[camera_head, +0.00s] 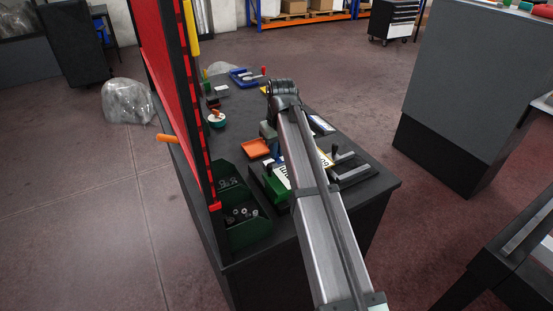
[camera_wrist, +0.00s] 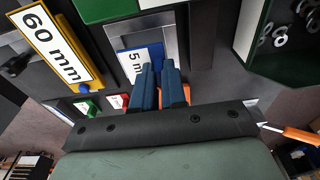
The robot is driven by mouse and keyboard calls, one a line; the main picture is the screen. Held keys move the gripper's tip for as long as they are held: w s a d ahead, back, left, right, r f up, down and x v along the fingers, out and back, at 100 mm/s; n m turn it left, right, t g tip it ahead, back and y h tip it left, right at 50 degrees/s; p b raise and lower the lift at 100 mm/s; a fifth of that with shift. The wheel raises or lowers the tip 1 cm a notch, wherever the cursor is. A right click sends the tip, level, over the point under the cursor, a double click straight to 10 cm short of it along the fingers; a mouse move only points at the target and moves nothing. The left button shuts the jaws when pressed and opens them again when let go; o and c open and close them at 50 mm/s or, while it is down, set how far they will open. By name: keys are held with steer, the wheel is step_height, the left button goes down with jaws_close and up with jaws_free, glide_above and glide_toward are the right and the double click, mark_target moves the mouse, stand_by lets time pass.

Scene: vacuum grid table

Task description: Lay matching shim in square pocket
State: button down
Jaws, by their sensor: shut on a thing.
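A grey metal plate or frame (camera_wrist: 172,36) is just beyond the fingertips. I cannot tell whether it is the square pocket. A green block (camera_wrist: 110,8) is at the top edge. In the head view my arm covers much of the work area, and the green block (camera_head: 274,184) shows left of it. No shim can be made out clearly.
A yellow-edged "60 mm" label (camera_wrist: 62,44) lies to the left. A dark green bin of washers (camera_wrist: 284,36) is at the right. In the head view, an orange tray (camera_head: 256,149) is left of my arm, and a red panel (camera_head: 172,75) stands along the table's left side.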

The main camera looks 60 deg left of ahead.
mark_target(279, 161)
steer(key=shift+f, duration=1.8)
steer(key=c, duration=1.2)
jaws_free()
steer(key=shift+f, duration=0.15)
steer(key=r, duration=0.4)
steer(key=d+r, duration=0.1)
steer(key=r, duration=0.7)
steer(key=shift+d+r, duration=0.15)
steer(key=shift+d, duration=0.05)
